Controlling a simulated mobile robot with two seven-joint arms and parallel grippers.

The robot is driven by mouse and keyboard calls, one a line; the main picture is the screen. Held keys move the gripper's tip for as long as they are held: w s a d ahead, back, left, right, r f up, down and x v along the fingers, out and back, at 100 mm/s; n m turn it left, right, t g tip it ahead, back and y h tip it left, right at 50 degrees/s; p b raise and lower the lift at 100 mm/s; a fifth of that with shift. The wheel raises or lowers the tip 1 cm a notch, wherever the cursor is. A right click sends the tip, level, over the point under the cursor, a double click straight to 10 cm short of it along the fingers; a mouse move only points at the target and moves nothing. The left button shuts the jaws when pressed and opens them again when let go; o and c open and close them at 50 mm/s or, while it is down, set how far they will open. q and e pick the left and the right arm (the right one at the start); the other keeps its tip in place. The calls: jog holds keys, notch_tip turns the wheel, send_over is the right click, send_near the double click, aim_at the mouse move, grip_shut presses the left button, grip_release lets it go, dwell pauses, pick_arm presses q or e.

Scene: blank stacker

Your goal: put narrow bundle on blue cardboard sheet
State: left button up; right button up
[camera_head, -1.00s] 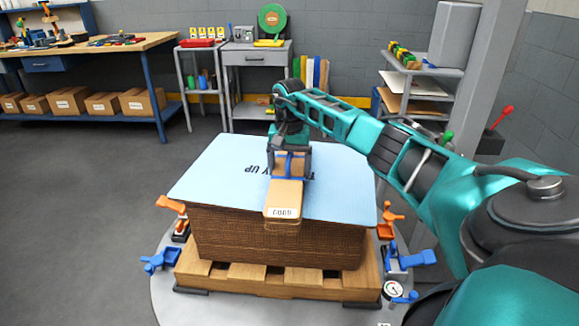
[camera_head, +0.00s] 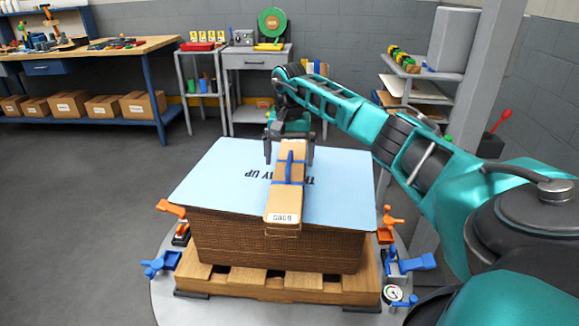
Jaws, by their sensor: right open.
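The narrow bundle (camera_head: 284,203) is a long tan bundle with a blue strap and a white label on its near end. It lies lengthwise on the blue cardboard sheet (camera_head: 215,177), its near end at or slightly past the sheet's front edge. The sheet tops a brown stack (camera_head: 270,240) and carries dark printed text, partly covered by the bundle. My right gripper (camera_head: 289,158) is open at the bundle's far end, its fingers to either side and apart from it. My left gripper is not in view.
The stack stands on a wooden pallet (camera_head: 250,281) on a round grey platform. Orange clamps (camera_head: 172,208) and blue clamps (camera_head: 160,264) surround it. A workbench (camera_head: 100,53) and shelves (camera_head: 425,75) stand behind. The floor at left is clear.

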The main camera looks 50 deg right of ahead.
notch_tip(320, 180, up, 8)
jog(key=shift+f+p, duration=0.25)
jog(key=shift+p, duration=0.2)
jog(key=w+a+f+m+t+y, duration=0.15)
jog(key=a+f+y, duration=0.35)
jog(key=a, duration=0.7)
jog(key=w+a+f+m+t+y, duration=0.1)
jog(key=w+a+f+m+y, duration=0.1)
jog(key=a+f, duration=0.75)
jog(key=s+a+r+m+t+y, duration=0.1)
jog(key=s+a+m+t+y, duration=0.25)
jog(key=a+m, duration=0.55)
jog(key=s+a+r+m+t+y, duration=0.2)
jog(key=a+m+y, duration=0.35)
jog(key=a, duration=0.45)
jog(key=s+d+f+n+t+h, duration=0.1)
jog(key=s+f+n+h, duration=0.3)
jog(key=n, duration=0.6)
jog(key=s+d+f+n+t+h, duration=0.1)
jog(key=s+d+f+n+h, duration=0.2)
jog(key=s+f+n, duration=0.3)
jog(key=s+d+f+n+h, duration=0.2)
jog(key=s+f+n+h, duration=0.3)
jog(key=n, duration=0.9)
jog(key=s+h, duration=0.1)
jog(key=s, duration=0.2)
jog(key=shift+d+f+n+t, duration=0.15)
jog(key=shift+f+n+t, duration=0.05)
jog(key=shift+n+t, duration=0.2)
